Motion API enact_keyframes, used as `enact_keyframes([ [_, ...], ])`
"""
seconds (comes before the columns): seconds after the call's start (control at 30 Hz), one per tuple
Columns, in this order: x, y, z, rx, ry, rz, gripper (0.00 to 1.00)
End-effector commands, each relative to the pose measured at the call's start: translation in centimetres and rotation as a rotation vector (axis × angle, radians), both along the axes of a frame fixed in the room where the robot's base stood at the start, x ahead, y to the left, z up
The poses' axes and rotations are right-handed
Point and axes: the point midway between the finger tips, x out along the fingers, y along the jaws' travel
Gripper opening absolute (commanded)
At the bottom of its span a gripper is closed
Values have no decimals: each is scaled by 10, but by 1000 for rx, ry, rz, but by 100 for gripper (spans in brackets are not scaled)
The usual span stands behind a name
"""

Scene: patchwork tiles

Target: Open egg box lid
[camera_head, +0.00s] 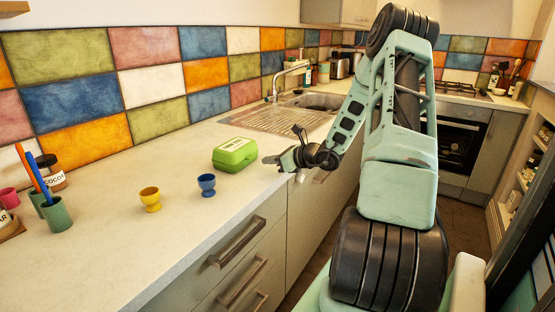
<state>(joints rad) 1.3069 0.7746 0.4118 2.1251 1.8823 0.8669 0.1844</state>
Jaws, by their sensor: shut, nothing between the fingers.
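A green egg box (235,154) sits on the pale worktop, left of the middle of the view. Its lid is down and the box looks closed. My gripper (270,160) is just to the right of the box, low over the worktop near its front edge. Its fingers point left towards the box, and it is shut and empty. I cannot tell whether the fingertips touch the box. The inside of the box is hidden.
A blue egg cup (207,185) and a yellow egg cup (150,199) stand left of the box. A green cup (57,215) with utensils stands further left. The sink (314,102) lies behind. Drawer handles (238,241) project below the worktop (185,255).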

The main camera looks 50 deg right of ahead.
Motion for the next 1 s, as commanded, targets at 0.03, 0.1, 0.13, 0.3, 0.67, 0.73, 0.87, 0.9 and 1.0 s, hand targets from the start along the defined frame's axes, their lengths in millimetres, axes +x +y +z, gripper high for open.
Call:
enact_keyframes([
  [0.03, 10, 2, -3, 1, -1, 3, 0],
  [0.1, 20, 4, -6, 1, 0, 4, 0],
  [0.13, 24, 4, -8, 2, 0, 3, 0],
  [0.3, 40, 6, -13, -1, 0, 3, 0],
  [0.67, 44, 6, -15, -2, 0, 2, 0],
  [0.73, 44, 6, -15, -2, 1, 2, 0],
  [0.87, 44, 6, -12, -4, 10, 2, 0],
  [0.9, 44, 6, -10, -5, 16, 3, 0],
  [1.0, 44, 6, -6, -8, 41, 4, 0],
])
